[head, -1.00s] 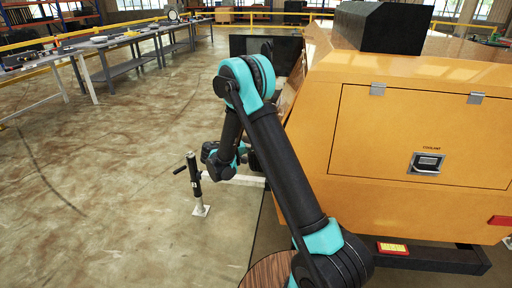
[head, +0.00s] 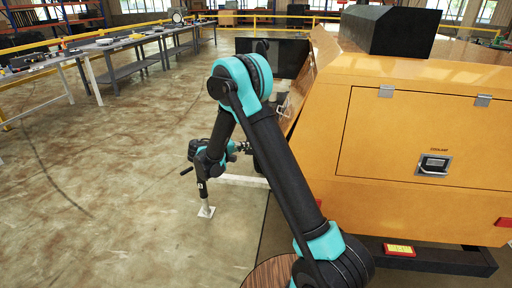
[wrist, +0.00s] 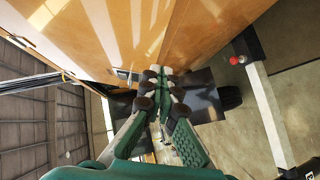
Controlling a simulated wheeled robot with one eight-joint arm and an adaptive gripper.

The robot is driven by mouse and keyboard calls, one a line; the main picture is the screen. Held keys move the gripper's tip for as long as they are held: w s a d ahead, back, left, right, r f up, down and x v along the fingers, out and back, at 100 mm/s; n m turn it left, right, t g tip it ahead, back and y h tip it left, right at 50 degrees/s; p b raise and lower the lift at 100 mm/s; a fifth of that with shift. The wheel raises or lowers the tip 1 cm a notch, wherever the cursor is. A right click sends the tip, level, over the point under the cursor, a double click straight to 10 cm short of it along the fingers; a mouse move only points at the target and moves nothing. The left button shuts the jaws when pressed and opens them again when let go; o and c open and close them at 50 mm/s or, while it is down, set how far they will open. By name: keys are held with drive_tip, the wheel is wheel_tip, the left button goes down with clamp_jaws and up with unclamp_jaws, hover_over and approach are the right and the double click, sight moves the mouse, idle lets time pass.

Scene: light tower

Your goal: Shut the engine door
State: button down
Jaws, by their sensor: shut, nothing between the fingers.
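The orange light tower body (head: 400,70) fills the right of the head view. The engine door seems to be the orange panel (wrist: 75,30) with a metal latch (wrist: 125,75) at the upper left of the wrist view. In the head view its side is seen edge-on, partly behind my arm, and a dark gap shows by the body's corner; I cannot tell how far it stands open. My gripper (wrist: 157,72) is shut and empty, its fingertips close to the panel near the latch. Contact cannot be told. In the head view my gripper (head: 243,147) is small beside the tower's left side.
A white outrigger bar (wrist: 268,110) with a jack stand (head: 204,195) sticks out from the tower's left side below my gripper. A closed coolant panel (head: 425,140) faces me. Workbenches (head: 95,55) stand at the far left. The floor left of the tower is open.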

wheel_tip(320, 180, up, 9)
drive_tip(key=m+g+y, duration=0.5)
drive_tip(key=m+y, duration=0.2)
drive_tip(key=w+d+f, duration=0.1)
drive_tip(key=d+f, duration=0.7)
drive_tip(key=f, duration=0.2)
drive_tip(key=shift+d, duration=0.25)
drive_tip(key=shift+g+h, duration=0.3)
drive_tip(key=shift+h, duration=0.4)
drive_tip(key=d, duration=0.1)
drive_tip(key=s+d+f, duration=0.1)
drive_tip(key=d, duration=0.1)
drive_tip(key=d+f, duration=0.1)
drive_tip(key=shift+s+d, duration=0.15)
drive_tip(key=shift+d, duration=0.05)
